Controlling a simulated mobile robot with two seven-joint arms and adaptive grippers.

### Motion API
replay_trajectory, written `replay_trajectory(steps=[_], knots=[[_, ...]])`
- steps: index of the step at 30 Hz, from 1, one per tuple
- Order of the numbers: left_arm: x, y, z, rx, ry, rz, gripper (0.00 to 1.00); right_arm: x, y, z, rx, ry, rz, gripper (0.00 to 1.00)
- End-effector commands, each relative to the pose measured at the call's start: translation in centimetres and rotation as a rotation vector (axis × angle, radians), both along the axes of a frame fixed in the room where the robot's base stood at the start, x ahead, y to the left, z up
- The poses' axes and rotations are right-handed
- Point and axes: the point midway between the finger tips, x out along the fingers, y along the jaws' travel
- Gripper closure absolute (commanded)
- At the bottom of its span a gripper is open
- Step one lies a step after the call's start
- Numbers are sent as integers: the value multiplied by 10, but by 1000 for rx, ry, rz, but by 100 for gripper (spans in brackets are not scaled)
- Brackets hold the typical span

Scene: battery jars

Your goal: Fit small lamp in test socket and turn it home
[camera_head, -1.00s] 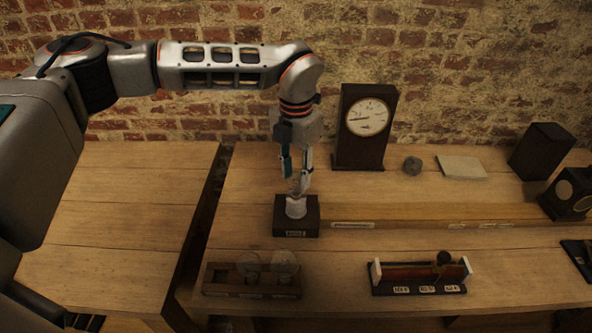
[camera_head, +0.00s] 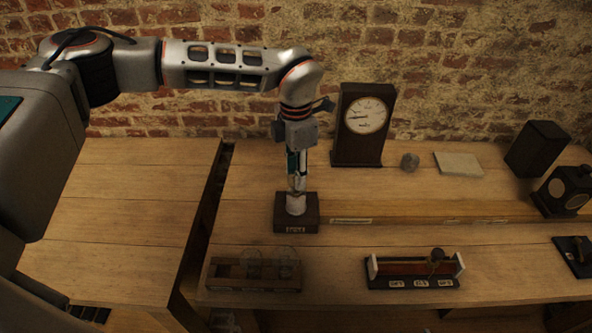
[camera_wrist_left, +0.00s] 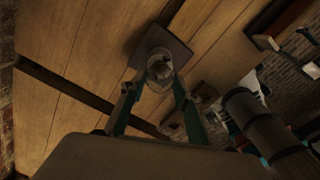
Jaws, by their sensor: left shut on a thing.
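The test socket (camera_head: 296,205) is a pale round holder on a dark square base (camera_head: 297,222) with a small label, on the bench. My left gripper (camera_head: 297,184) points down right above it. It is shut on the small lamp (camera_wrist_left: 160,68), a clear glass bulb that shows between the fingers in the left wrist view. The lamp sits over the socket there, with the dark base around it. The fingers hide most of the lamp in the head view, so I cannot tell how deep it sits. My right gripper is not in view.
A wooden rack (camera_head: 226,275) with two larger glass bulbs stands in front of the socket. A labelled slide device (camera_head: 412,271) is to its right. A mantel clock (camera_head: 363,125) stands close behind the gripper. A gap separates the left bench.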

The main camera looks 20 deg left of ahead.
Motion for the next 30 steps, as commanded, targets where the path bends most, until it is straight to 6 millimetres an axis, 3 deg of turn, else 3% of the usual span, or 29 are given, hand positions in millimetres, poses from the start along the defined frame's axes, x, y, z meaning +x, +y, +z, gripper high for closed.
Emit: replay_trajectory(steps=[8, 21, 30], knots=[[-1, 0, 0, 2, 3, -86, 88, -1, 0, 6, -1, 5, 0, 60], [0, 1, -2, 1, 3, -539, 88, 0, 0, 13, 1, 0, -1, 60], [-1, 1, -2, 1, 3, -561, 88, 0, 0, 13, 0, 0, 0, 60]])
